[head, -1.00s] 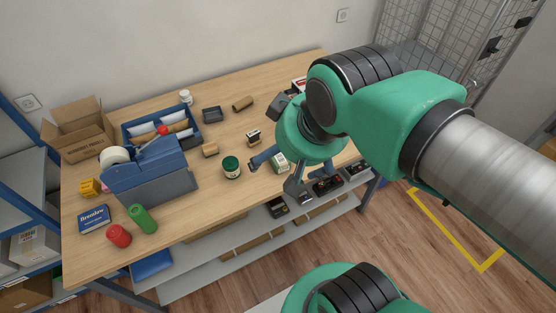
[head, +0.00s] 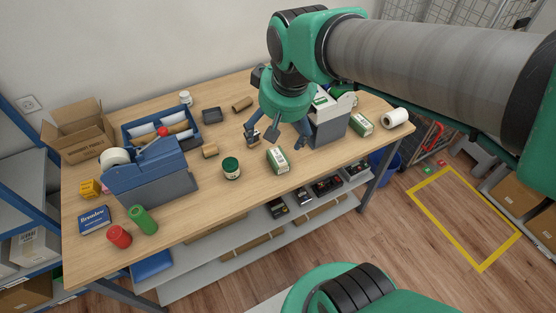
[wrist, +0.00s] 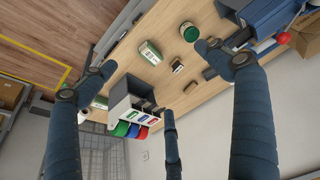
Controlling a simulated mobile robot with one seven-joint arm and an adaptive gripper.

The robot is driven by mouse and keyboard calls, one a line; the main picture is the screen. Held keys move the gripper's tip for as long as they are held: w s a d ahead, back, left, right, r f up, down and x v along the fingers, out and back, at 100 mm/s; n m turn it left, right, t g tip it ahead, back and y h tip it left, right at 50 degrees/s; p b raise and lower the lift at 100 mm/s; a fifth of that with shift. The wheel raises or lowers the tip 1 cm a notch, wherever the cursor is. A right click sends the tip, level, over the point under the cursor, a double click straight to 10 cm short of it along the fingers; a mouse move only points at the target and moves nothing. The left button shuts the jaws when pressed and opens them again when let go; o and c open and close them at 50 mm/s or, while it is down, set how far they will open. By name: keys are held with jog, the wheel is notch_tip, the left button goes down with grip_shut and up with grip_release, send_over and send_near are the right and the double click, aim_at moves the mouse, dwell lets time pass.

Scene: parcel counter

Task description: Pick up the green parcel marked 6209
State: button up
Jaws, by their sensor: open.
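Two green-and-white box-shaped parcels are on the table, their numbers too small to read. One parcel (head: 277,160) lies near the front edge, and it also shows in the wrist view (wrist: 151,52). The other parcel (head: 361,124) lies further right, beside a white roll. My gripper (head: 277,138) is open and empty, above the table and just behind the nearer parcel in the head view. In the wrist view its spread fingers (wrist: 155,62) frame that parcel, apart from it. I cannot tell which parcel is marked 6209.
A green-lidded jar (head: 231,168) stands left of the nearer parcel. A grey dispenser (head: 328,126) stands right of it, close to my gripper. A blue tape dispenser (head: 150,175) and an open carton (head: 80,135) are at left.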

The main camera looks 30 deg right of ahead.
jog(key=w+d+f+g, duration=0.2)
jog(key=w+d+f, duration=0.3)
jog(key=w+f, duration=0.5)
jog(key=g+p, duration=0.1)
jog(key=g, duration=0.1)
send_over(281, 155)
notch_tip(281, 155, down, 12)
jog(key=shift+f+m, duration=0.1)
jog(key=shift+m, duration=0.2)
jog(key=shift+f+b, duration=0.6)
jog(key=shift+f, duration=3.7)
jog(key=shift+f+b, duration=0.55)
jog(key=shift+f, duration=2.05)
